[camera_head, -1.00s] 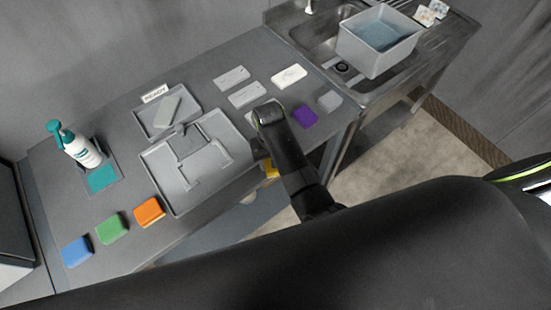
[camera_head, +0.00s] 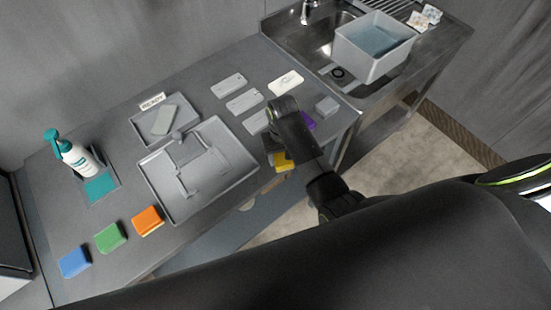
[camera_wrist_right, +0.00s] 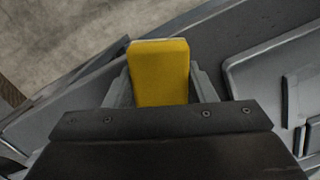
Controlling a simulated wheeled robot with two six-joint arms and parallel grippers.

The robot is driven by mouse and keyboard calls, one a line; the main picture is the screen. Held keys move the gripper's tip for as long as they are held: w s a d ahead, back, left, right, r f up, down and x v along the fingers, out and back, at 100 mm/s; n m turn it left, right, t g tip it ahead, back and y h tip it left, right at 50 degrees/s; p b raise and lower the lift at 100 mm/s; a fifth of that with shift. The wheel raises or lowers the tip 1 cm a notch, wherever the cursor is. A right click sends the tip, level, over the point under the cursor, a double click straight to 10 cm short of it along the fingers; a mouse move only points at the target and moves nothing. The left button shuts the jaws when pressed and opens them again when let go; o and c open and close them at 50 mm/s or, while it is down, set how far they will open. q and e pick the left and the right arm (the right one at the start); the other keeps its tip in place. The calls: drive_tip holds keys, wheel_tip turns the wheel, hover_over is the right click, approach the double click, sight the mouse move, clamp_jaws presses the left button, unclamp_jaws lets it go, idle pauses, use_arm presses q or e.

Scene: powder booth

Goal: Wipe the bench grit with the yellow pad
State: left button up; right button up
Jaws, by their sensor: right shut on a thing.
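My right gripper (camera_head: 274,150) is shut on the yellow pad (camera_wrist_right: 160,72). In the head view the yellow pad (camera_head: 283,162) shows below the gripper near the bench's front edge, partly hidden by my arm. In the right wrist view the pad sits between the two fingers, with the bench edge and floor behind it. The grey bench (camera_head: 215,115) runs across the head view. I cannot make out the grit clearly on it. My left gripper is not in view.
A large grey tray (camera_head: 238,160) lies left of the gripper. Blue (camera_head: 74,261), green (camera_head: 109,237) and orange (camera_head: 147,221) sponges line the front left. A pump bottle (camera_head: 78,158) stands behind them. White blocks, a purple block (camera_head: 308,121) and a sink with a grey tub (camera_head: 374,60) are right.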

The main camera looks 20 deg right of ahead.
sight(283, 157)
drive_tip(key=shift+d+r, duration=0.1)
drive_tip(key=shift+r, duration=0.05)
drive_tip(key=shift+r, duration=2.9)
